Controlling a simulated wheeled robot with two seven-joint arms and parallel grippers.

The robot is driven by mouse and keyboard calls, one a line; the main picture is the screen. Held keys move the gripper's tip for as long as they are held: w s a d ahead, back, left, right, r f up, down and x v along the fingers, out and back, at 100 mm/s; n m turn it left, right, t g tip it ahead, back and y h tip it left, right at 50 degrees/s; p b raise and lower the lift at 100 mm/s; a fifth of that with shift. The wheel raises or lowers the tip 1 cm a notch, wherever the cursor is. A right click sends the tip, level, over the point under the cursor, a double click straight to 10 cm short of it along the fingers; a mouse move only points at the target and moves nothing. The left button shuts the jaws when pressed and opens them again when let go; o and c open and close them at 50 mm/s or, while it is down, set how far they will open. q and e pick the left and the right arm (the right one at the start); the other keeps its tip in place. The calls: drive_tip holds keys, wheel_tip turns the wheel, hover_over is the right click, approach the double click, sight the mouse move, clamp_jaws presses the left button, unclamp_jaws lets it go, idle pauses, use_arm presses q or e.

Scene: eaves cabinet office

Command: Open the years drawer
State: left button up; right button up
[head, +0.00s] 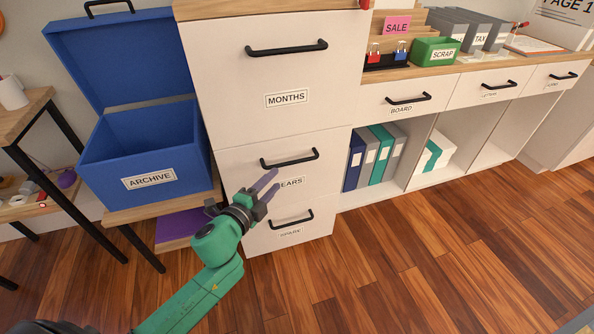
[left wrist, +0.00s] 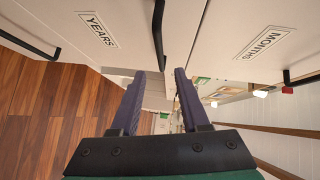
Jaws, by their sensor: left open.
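The years drawer (head: 235,180) is the middle white drawer of the left cabinet and looks shut. My gripper partly covers its label in the head view; the YEARS label (left wrist: 98,30) shows in full in the left wrist view. Its black bar handle (head: 290,160) runs near the drawer's top edge. My left gripper (head: 274,180) is open and empty, in front of the drawer and below the handle in the head view. In the left wrist view the handle (left wrist: 158,32) lines up with the gap between the fingertips (left wrist: 159,74); contact cannot be told. My right gripper is out of view.
The months drawer (head: 240,75) is above and the spare drawer (head: 262,235) below, both shut. An open blue archive box (head: 105,158) stands close on the left. Open shelves with binders (head: 355,160) are on the right. The wooden floor (head: 430,260) in front is clear.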

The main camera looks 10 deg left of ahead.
sight(291, 164)
use_arm(q)
drive_tip(key=b+x, duration=0.1)
drive_tip(key=x, duration=0.9)
drive_tip(key=shift+d+f, duration=0.1)
drive_tip(key=shift+w+d, duration=0.15)
drive_tip(key=shift+w, duration=0.35)
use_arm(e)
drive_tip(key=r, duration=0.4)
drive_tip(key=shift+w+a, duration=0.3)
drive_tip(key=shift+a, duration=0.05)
use_arm(q)
clamp_jaws()
